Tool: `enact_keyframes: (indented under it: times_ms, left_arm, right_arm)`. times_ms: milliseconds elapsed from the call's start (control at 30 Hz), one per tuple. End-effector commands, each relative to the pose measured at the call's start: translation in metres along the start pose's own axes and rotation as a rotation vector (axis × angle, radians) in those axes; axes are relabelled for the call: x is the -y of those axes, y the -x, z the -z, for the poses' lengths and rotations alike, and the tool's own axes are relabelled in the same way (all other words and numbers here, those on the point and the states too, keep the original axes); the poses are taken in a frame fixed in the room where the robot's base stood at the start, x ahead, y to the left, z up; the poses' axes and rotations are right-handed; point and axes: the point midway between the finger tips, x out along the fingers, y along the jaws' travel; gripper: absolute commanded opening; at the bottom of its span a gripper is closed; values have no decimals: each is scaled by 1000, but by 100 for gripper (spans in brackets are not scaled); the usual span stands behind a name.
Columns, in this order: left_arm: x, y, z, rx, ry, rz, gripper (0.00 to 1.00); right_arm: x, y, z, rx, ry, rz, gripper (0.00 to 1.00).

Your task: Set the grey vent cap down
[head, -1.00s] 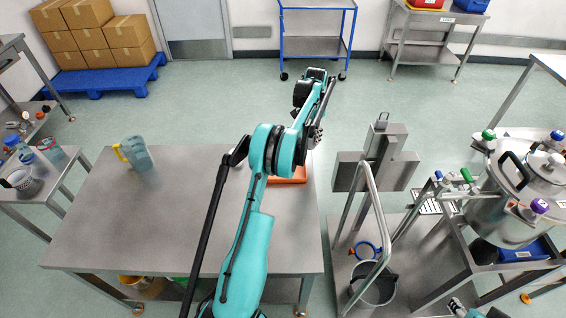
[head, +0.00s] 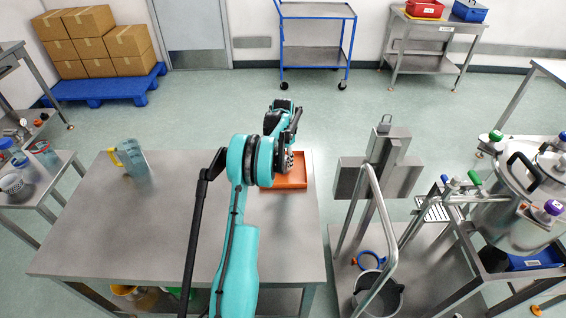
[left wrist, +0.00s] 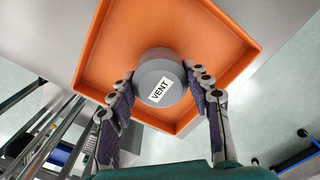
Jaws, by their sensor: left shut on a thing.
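The grey vent cap (left wrist: 158,72) is a round grey piece with a white "VENT" label, seen in the left wrist view. My left gripper (left wrist: 160,88) has a finger on each side of the cap and is shut on it. The cap is over the orange tray (left wrist: 105,50); I cannot tell if it touches the tray floor. In the head view the orange tray (head: 298,176) lies on the right side of the steel table, and my left gripper (head: 289,158) is at it. The cap is hidden there. My right gripper is not in view.
A teal-and-yellow jug (head: 131,158) stands on the left of the steel table (head: 110,230). The table between jug and tray is largely clear. A steel stand (head: 378,170) with a tubular rail rises just right of the table. A steel vessel (head: 510,215) is at far right.

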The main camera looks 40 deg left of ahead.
Motion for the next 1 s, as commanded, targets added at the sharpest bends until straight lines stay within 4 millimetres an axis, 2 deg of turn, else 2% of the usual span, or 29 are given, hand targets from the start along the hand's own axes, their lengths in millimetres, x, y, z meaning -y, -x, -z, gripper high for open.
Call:
enact_keyframes:
  times_ms: [300, 333, 400, 767, 867, 1000]
  left_arm:
    - [0, -3, 0, 0, 0, 0, 20]
    - [0, -2, 0, 0, 0, 0, 57]
    - [0, -2, 0, 0, 0, 0, 70]
    - [0, 5, 0, 0, 0, 0, 70]
    - [0, 18, 0, 0, 0, 0, 70]
    - [0, 49, 0, 0, 0, 0, 70]
  right_arm:
    - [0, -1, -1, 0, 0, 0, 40]
    - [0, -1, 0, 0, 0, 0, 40]
    - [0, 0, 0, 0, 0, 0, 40]
    - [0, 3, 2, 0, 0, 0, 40]
    - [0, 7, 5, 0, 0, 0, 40]
    - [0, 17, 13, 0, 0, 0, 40]
